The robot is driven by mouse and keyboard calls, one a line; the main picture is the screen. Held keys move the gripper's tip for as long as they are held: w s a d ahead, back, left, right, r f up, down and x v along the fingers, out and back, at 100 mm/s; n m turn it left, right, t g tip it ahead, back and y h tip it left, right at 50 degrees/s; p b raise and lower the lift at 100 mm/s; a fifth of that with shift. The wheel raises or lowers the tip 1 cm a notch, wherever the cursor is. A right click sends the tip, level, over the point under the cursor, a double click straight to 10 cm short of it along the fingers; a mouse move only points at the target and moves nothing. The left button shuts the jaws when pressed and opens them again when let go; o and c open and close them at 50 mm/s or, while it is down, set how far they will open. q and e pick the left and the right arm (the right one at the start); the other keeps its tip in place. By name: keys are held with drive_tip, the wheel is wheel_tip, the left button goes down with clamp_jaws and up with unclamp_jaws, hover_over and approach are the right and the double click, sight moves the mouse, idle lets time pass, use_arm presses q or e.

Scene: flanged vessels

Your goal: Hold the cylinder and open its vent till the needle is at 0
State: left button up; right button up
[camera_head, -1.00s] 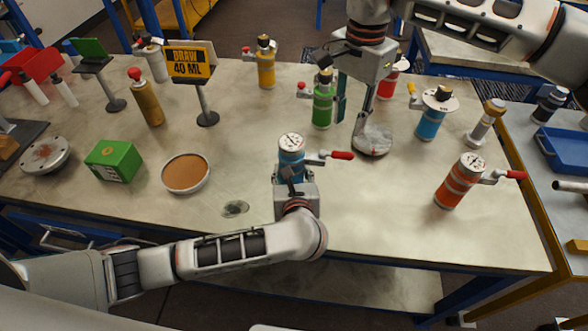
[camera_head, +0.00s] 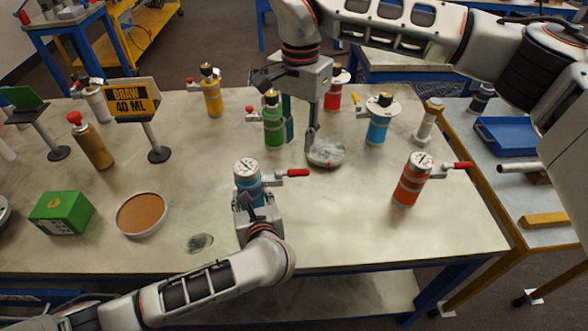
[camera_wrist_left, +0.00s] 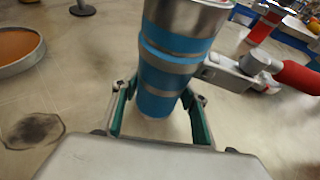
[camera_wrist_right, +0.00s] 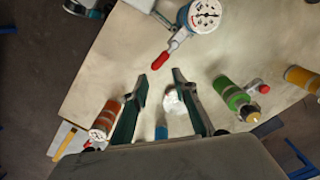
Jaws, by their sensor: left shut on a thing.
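The blue cylinder (camera_head: 249,176) stands upright near the table's middle, with a white dial gauge (camera_head: 247,165) on top. Its vent valve has a red handle (camera_head: 292,173) pointing right. The dial also shows in the right wrist view (camera_wrist_right: 205,14); its needle reading is too small to tell surely. My left gripper (camera_head: 255,202) is shut around the blue cylinder's body, a finger on each side, as the left wrist view (camera_wrist_left: 160,110) shows. My right gripper (camera_head: 299,140) is open and empty, pointing down above the table, behind and right of the cylinder, apart from the red handle.
An orange gauge cylinder (camera_head: 409,182) with a red handle stands at the right. A green cylinder (camera_head: 273,124), a round grey-white disc (camera_head: 327,153) and a blue flanged vessel (camera_head: 378,122) are close to my right gripper. A green box (camera_head: 61,213) and brown dish (camera_head: 142,214) lie left.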

drive_tip(key=shift+o, duration=0.5)
drive_tip(key=shift+d, duration=0.1)
drive_tip(key=m+t+y, duration=0.3)
drive_tip(key=m+y, duration=0.2)
drive_tip(key=m, duration=0.5)
approach(300, 171)
drive_tip(key=x, duration=0.8)
drive_tip(key=shift+w+f, duration=0.1)
drive_tip(key=shift+f, duration=0.1)
drive_tip(key=shift+c, duration=0.5)
clamp_jaws()
